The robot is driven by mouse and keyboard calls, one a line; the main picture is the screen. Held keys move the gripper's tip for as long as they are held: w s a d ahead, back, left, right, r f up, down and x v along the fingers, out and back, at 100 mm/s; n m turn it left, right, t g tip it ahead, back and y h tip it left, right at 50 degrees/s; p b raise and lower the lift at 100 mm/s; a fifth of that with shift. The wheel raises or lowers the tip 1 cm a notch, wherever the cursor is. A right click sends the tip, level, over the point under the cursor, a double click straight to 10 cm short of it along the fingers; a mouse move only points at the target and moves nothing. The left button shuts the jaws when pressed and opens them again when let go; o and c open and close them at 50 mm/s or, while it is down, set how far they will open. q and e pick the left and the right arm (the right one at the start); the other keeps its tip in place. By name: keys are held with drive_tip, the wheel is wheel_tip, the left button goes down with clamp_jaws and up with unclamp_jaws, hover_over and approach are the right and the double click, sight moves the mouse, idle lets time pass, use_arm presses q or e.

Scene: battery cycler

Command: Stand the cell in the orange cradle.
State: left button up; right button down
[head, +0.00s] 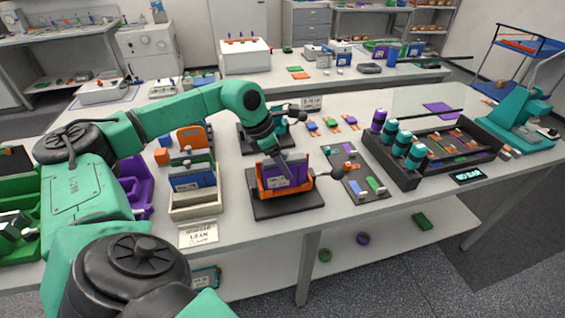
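A purple cell (291,175) with a pale label stands upright in the orange cradle (264,191), which sits on a dark base plate (290,208) near the table's front edge. My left gripper (282,166) is at the cell's upper edge, reaching down from the upper left. Its fingers are dark and small against the cell, so I cannot tell whether they grip it. The cell's lower part is hidden by the cradle's front wall. My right gripper is not in view.
A beige bin (194,208) with blue cells stands left of the cradle. A dark tray (403,182) with teal and purple cylinders stands to the right. A grey board (374,193) with small parts lies between. Another dark-based fixture (250,143) is behind.

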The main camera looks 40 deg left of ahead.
use_arm(q)
drive_tip(key=shift+a+r, duration=0.1)
drive_tip(key=shift+r, duration=0.2)
drive_tip(key=b+v, duration=0.1)
drive_tip(key=v, duration=1)
drive_tip(key=shift+s+r, duration=0.15)
drive_tip(key=shift+r, duration=0.15)
